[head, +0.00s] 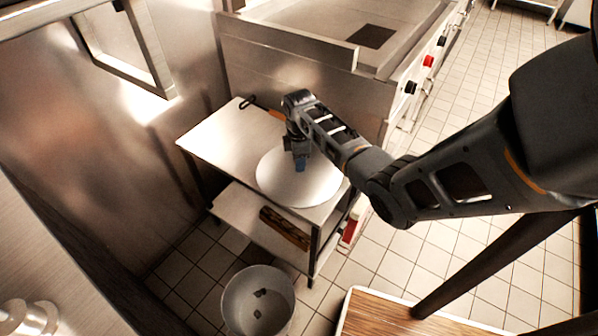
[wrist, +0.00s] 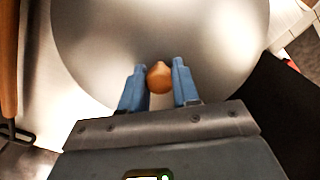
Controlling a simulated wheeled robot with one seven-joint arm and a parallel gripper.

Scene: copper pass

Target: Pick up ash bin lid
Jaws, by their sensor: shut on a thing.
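The ash bin lid (head: 320,184) is a round, flat metal disc on the small steel side table (head: 215,135). In the wrist view the lid (wrist: 100,40) fills most of the picture, with a brown rounded knob (wrist: 159,77) on it. My gripper (head: 301,164) comes down over the lid from above. In the wrist view its blue fingers (wrist: 159,85) stand on either side of the knob and are shut on it. I cannot tell whether the lid is raised off the table top.
A grey bin (head: 232,305), open at the top with dark bits inside, stands on the tiled floor below the table. A tool with an orange-brown handle (wrist: 8,60) lies beside the lid. The griddle unit (head: 300,50) stands behind; a wooden board (head: 385,318) is at the front.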

